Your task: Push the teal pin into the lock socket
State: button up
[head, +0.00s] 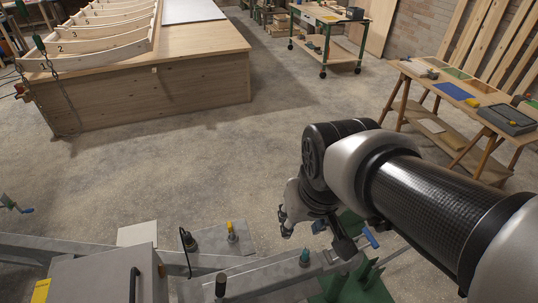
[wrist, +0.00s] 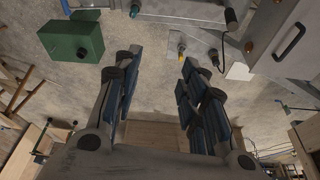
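A teal pin (head: 305,257) stands upright on the grey metal beam (head: 262,277) in the head view. It also shows small at the top of the wrist view (wrist: 134,10). A dark short cylinder (head: 221,284) stands on the same beam to the left; I cannot tell whether it is the lock socket. My gripper (wrist: 153,78) is open and empty in the wrist view, its blue-padded fingers spread wide over the floor. In the head view my gripper (head: 289,220) hangs above and behind the beam, apart from the pin.
A yellow-topped pin (head: 231,232) stands on a metal plate behind the beam. A grey box with a black handle (head: 105,277) stands at front left. A green box (wrist: 72,40) is beside the beam end. A wooden platform (head: 165,90) stands behind; the floor between is clear.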

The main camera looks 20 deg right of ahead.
jog(key=s+a+r+n+t, duration=0.1)
jog(key=s+r, duration=0.1)
jog(key=s, duration=0.5)
jog(key=shift+a+r, duration=0.2)
jog(key=shift+a, duration=0.2)
